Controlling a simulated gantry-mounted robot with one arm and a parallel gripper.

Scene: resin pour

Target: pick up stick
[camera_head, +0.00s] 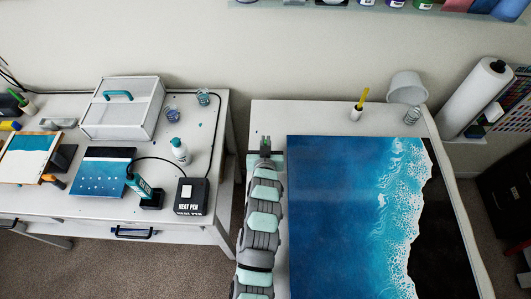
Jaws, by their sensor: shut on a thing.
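My gripper (265,149) is at the far left corner of the right table, beside the blue wave painting. It is shut on a slim thing that I take to be the stick. The fingers and arm hide most of it, and it is too small to make out clearly. A yellow stick-like tool (363,97) stands upright in a small cup (356,113) at the back of the same table, apart from my gripper.
The large blue resin painting (345,210) covers most of the right table (290,115). A white bucket (407,88) and a clear cup (412,116) stand at its back right. The left table holds a white case (123,110), a bottle (180,151) and a heat pen box (191,194).

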